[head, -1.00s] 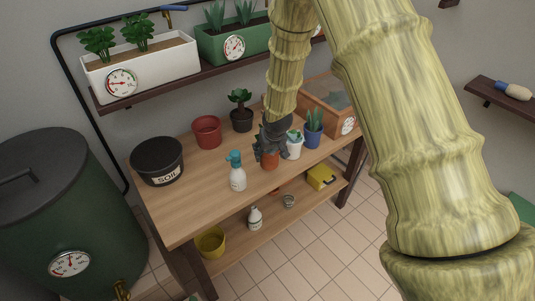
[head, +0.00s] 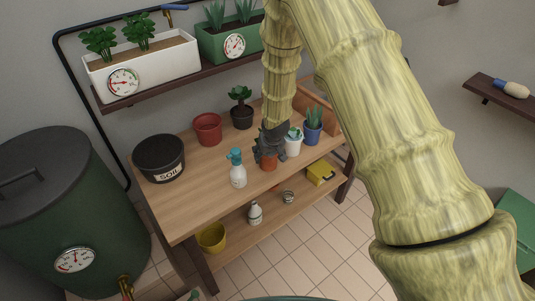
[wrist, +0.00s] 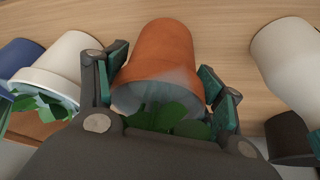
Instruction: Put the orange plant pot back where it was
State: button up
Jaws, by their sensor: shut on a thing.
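The orange plant pot (head: 269,163) is at the front of the wooden workbench top (head: 205,205), between the spray bottle and the white pot. My gripper (head: 268,150) is over it from above and shut on it. In the wrist view the orange pot (wrist: 160,55) sits between the two fingers of my gripper (wrist: 160,85), with green leaves at its rim. The pot's base is close to the bench top; I cannot tell whether it touches.
A white spray bottle (head: 237,170) stands left of the pot. A white pot (head: 293,145) and a blue pot (head: 312,130) stand close on the right. Behind are a red pot (head: 207,129), a dark pot (head: 242,115) and a soil bucket (head: 160,158). The front-left bench top is clear.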

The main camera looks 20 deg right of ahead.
jog(key=o, duration=1.4)
jog(key=shift+f, duration=0.1)
jog(key=b+v, duration=0.2)
jog(key=v, duration=1)
jog(key=shift+b, duration=0.4)
jog(key=s+a+f+g, duration=0.1)
jog(key=s+f, duration=0.9)
jog(key=f, duration=0.3)
jog(key=s+f+g, duration=0.1)
jog(key=s+f, duration=0.4)
jog(key=s, duration=0.6)
jog(key=s+f+g, duration=0.1)
jog(key=s+f, duration=0.4)
jog(key=s, duration=0.6)
jog(key=s+f+g, duration=0.1)
jog(key=s+f, duration=0.5)
jog(key=s, duration=0.5)
jog(key=shift+s+d+g, duration=0.3)
jog(key=shift+s+d, duration=0.1)
